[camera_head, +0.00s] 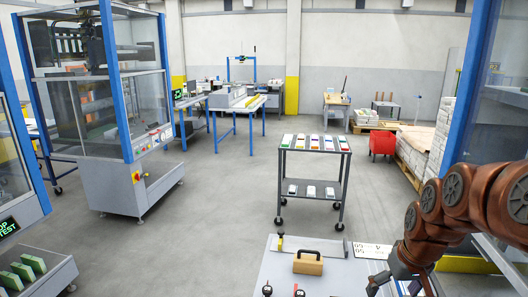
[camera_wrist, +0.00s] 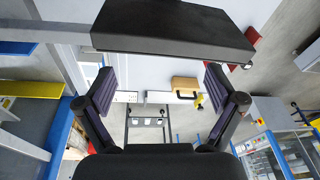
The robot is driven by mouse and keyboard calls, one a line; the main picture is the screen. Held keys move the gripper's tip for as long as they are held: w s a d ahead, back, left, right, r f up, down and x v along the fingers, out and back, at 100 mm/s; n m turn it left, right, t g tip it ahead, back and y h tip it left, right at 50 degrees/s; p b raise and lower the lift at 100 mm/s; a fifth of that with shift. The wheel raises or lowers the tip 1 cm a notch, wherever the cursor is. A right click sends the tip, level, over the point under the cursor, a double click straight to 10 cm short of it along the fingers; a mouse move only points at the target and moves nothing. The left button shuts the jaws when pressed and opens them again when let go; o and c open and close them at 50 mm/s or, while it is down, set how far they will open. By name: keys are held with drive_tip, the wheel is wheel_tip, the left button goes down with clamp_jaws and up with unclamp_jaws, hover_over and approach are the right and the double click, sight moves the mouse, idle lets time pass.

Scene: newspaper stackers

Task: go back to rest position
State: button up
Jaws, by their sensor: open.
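My brown-red arm reaches in from the right edge of the head view. My gripper (camera_head: 402,285) is at the bottom right there, over the right part of a pale worktable (camera_head: 335,272), partly cut off by the frame. In the wrist view my gripper (camera_wrist: 161,90) shows both dark fingers spread wide apart, with nothing between them. A tan box with a dark handle (camera_head: 308,262) sits on the worktable, left of my gripper. It also shows in the wrist view (camera_wrist: 184,83), beyond the fingers.
Small dark-knobbed tools (camera_head: 267,289) and a yellow-and-black tool (camera_head: 280,241) are on the worktable. A two-shelf wheeled cart (camera_head: 313,172) with several small items stands behind it. A blue-framed machine (camera_head: 135,180) is at left. Blue posts flank my arm at right. Open floor (camera_head: 220,215) lies between.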

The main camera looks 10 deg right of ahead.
drive_tip(key=s+a+f+g, duration=0.2)
drive_tip(key=s+a, duration=0.6)
drive_tip(key=s, duration=0.2)
drive_tip(key=s+a+f+n+g+b, duration=0.1)
drive_tip(key=s+a+f+g, duration=0.1)
drive_tip(key=s+a, duration=0.6)
drive_tip(key=s, duration=0.3)
drive_tip(key=shift+b, duration=0.3)
